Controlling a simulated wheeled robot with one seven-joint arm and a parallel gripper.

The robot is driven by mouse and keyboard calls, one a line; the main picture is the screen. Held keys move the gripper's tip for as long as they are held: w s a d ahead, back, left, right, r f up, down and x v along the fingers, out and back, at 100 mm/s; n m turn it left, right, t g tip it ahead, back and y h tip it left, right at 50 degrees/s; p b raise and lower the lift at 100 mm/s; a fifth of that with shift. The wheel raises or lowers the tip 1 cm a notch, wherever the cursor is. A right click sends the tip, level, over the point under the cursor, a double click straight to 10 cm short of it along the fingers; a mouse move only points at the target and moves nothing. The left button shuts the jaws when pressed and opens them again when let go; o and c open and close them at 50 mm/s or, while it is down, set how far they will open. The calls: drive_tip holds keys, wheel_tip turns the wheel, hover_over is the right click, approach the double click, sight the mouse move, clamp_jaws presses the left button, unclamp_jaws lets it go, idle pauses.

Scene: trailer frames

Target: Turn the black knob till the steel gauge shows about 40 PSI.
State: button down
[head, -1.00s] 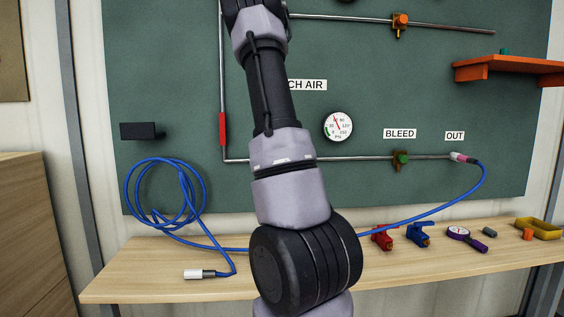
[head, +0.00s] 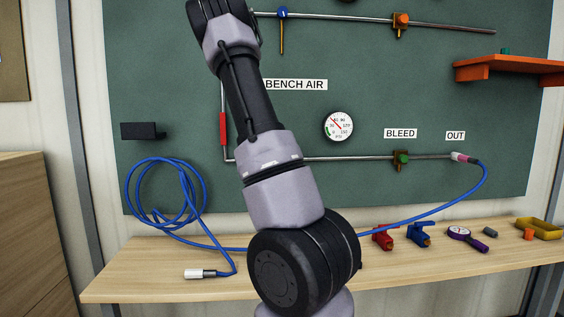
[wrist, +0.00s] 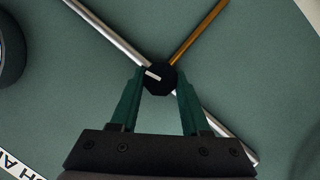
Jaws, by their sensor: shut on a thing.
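The black knob (wrist: 160,77) shows in the wrist view, with a pale mark on its face pointing left and slightly up. It sits where a steel pipe and a brass-coloured bar meet. The green fingers of my gripper (wrist: 160,83) are shut on it, one on each side. In the head view my gripper and the knob are out of sight past the top edge. The round white gauge with a steel rim (head: 338,126) hangs on the green board. Its red needle points up and left, roughly between 30 and 60; the small dial prevents an exact reading.
A blue valve (head: 282,13), orange valve (head: 400,20) and green BLEED valve (head: 401,157) sit on the pipes. A blue hose (head: 432,210) runs from OUT over the bench. An orange shelf (head: 500,66) juts out right.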

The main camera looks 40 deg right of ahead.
drive_tip(key=shift+n, duration=0.3)
idle(0.4)
drive_tip(key=shift+c, duration=1.9)
unclamp_jaws()
drive_tip(key=v, duration=1)
drive_tip(key=shift+s+a, duration=0.25)
drive_tip(key=shift+a, duration=0.15)
